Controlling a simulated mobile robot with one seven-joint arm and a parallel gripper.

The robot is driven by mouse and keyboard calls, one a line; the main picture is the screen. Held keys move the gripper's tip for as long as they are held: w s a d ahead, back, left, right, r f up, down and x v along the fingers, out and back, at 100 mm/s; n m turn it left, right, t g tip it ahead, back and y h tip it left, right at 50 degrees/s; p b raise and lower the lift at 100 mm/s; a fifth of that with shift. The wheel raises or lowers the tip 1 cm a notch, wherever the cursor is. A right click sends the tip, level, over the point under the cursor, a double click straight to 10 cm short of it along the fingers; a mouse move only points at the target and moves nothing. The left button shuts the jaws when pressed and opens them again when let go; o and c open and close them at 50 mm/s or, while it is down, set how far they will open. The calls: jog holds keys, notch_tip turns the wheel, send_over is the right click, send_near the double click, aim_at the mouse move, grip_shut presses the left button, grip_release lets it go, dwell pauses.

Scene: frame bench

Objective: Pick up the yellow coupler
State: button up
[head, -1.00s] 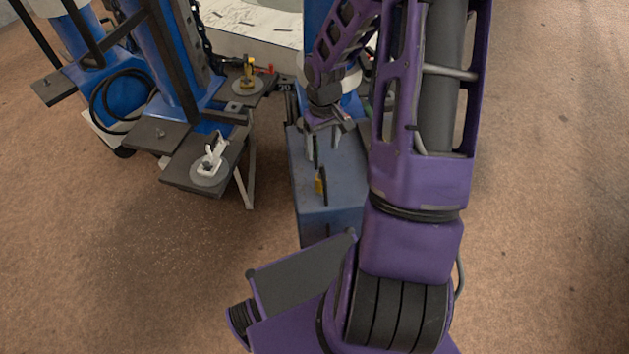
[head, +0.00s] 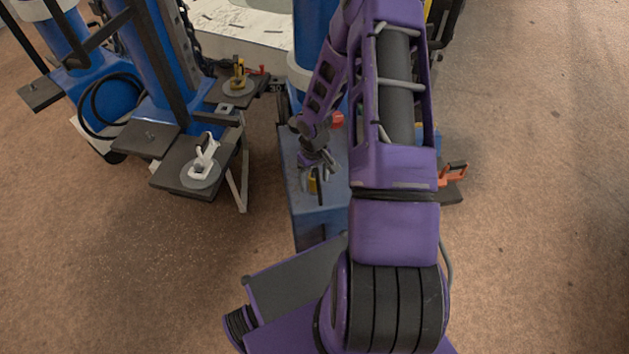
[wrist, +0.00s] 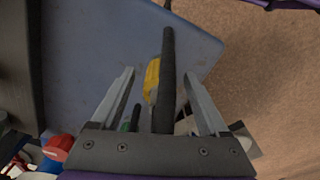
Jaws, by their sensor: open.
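The yellow coupler (head: 312,185) is on the blue bench top (head: 303,206), with a dark upright bar beside it. In the wrist view the yellow coupler (wrist: 152,80) shows left of the dark bar (wrist: 166,75), which partly covers it; I cannot tell whether they are one piece. My gripper (head: 318,180) is low over the bench at the coupler. In the wrist view my gripper (wrist: 158,72) is open, with one finger on each side of the coupler and bar. Gaps show on both sides, and nothing is visibly gripped.
A red-capped item (wrist: 58,148) and a green item (wrist: 130,120) are near the gripper. A white clamp (head: 205,155) and a yellow-black clamp (head: 238,75) stand on plates at left. An orange clamp (head: 452,175) is at right. The bench edge drops to brown floor.

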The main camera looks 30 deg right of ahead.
jog(key=shift+f, duration=0.7)
grip_shut()
